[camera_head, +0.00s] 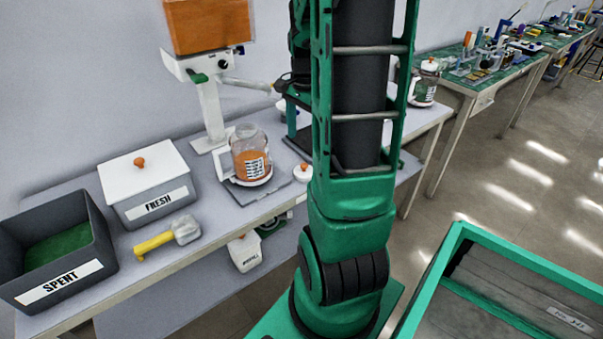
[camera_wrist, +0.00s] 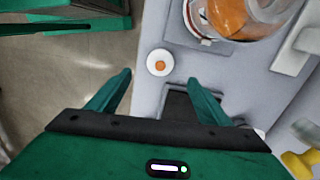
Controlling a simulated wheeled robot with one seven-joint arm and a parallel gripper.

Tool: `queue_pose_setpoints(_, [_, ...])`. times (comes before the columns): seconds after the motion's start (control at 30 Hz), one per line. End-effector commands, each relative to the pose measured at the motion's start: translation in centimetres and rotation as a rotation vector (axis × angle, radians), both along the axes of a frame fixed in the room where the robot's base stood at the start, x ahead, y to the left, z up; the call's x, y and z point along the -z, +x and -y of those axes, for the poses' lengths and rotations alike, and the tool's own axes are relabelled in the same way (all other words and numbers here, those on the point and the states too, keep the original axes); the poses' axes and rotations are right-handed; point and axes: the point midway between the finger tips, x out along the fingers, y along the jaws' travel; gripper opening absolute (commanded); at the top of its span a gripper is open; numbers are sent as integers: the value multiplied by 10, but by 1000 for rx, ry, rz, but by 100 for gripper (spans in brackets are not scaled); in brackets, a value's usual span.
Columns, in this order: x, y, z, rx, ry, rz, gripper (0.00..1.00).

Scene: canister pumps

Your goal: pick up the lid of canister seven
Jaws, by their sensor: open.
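A small round white lid with an orange knob lies on the grey bench in the head view (camera_head: 303,174). It also shows in the wrist view (camera_wrist: 151,67). A clear canister (camera_head: 250,152) with orange contents stands beside it on a dark base, its top apparently uncovered; its label is too small to read. The canister also shows in the wrist view (camera_wrist: 243,14). My gripper (camera_wrist: 160,77) is open and empty, seen from above, with the lid just beyond and between its fingertips. I cannot make out my gripper in the head view.
The dark SPENT bin (camera_head: 58,250) and the white-topped FRESH box (camera_head: 147,184) stand left, with a yellow-handled scoop (camera_head: 168,237) in front. A dispenser (camera_head: 207,95) rises behind the canister. Another lidded canister (camera_head: 424,85) stands right. A green-framed cart (camera_head: 500,290) is at lower right.

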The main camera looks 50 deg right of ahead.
Motion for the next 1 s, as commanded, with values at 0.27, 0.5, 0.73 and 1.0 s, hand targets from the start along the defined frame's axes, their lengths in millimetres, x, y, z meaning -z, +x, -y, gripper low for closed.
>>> queue_pose_setpoints(0.27, [29, 4, 10, 66, 5, -1, 72])
queue_pose_setpoints(0.5, [58, 4, 10, 65, 4, 1, 72])
queue_pose_setpoints(0.73, [74, 2, 7, 64, 5, -1, 72])
queue_pose_setpoints(1.0, [109, 0, 3, 64, 4, 0, 72])
